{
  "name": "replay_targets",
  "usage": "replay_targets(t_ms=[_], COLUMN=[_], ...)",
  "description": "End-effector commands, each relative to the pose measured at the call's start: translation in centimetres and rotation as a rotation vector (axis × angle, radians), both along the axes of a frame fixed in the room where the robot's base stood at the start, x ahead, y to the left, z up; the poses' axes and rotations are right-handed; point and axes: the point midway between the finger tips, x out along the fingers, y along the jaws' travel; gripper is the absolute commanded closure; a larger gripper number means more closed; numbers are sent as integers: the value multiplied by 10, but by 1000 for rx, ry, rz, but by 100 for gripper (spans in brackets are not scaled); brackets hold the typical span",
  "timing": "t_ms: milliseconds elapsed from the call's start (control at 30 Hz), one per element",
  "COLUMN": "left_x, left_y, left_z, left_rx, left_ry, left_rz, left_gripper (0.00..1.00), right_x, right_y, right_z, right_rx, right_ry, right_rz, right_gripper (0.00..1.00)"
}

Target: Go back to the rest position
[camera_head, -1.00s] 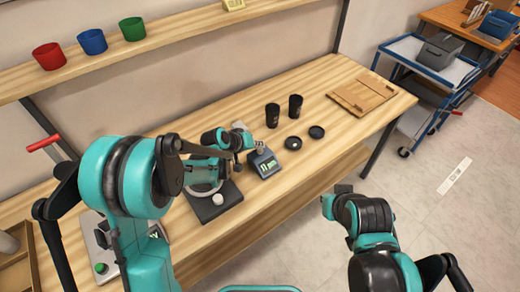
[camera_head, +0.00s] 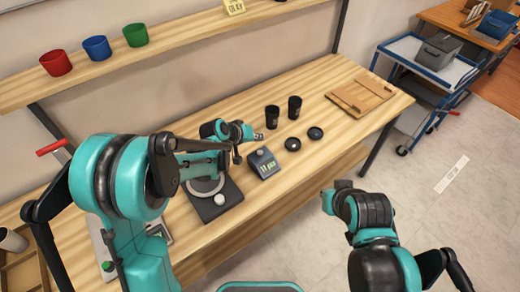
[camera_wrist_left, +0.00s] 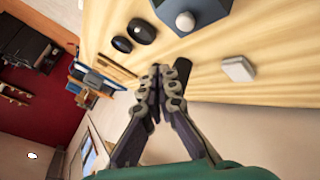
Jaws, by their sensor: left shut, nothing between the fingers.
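The wooden table (camera_head: 225,255) holds a dark device with a round plate (camera_head: 222,203), two black cups (camera_head: 272,118) (camera_head: 295,107), two black lids (camera_head: 292,144) (camera_head: 315,133) and a wooden board (camera_head: 350,98). A white block (camera_wrist_left: 238,69) shows in the wrist view. A shelf (camera_head: 190,52) runs behind.

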Motion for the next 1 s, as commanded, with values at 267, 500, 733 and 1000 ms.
replay_targets(t_ms=[267, 500, 733, 1000], left_x=[0, 0, 0, -31], left_y=[0, 0, 0, 26], left_z=[-1, -1, -1, 36], left_rx=[0, 0, 0, 70], left_ry=[0, 0, 0, -7], left_rz=[0, 0, 0, 18], left_gripper=[100, 100, 100, 100], right_x=[0, 0, 0, 0], right_y=[0, 0, 0, 0], right_z=[-1, -1, -1, -1], right_rx=[0, 0, 0, 0], right_ry=[0, 0, 0, 0], right_rz=[0, 0, 0, 0], right_gripper=[100, 100, 100, 100])
